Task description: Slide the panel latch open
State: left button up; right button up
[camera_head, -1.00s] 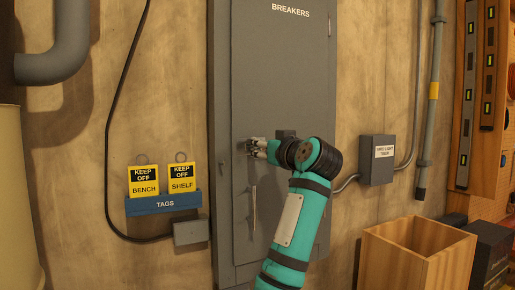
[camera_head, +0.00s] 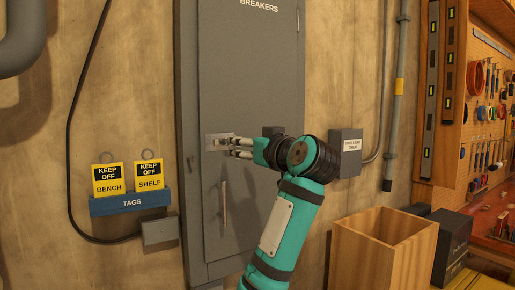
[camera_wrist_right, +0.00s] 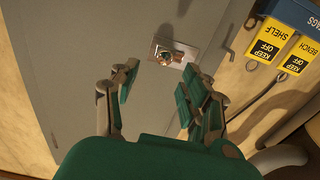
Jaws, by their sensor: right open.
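The grey breaker panel door (camera_head: 255,80) is closed on the wall. My right gripper (camera_head: 233,147) is at the plate's right edge in the head view. In the wrist view it (camera_wrist_right: 158,88) is open, with the latch beyond its fingertips and nothing between them. I cannot tell whether a fingertip touches the plate. A long upright handle (camera_head: 223,203) is below the latch. My left gripper is out of view.
Yellow keep-off tags (camera_head: 149,174) hang in a blue tag holder (camera_head: 130,203) left of the panel. A grey box (camera_head: 345,152) is on the wall to the right. An open wooden crate (camera_head: 385,250) stands below it, beside a tool pegboard (camera_head: 490,120).

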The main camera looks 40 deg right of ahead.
jog(key=s, duration=0.5)
jog(key=shift+s+a, duration=0.15)
jog(key=shift+s, duration=0.05)
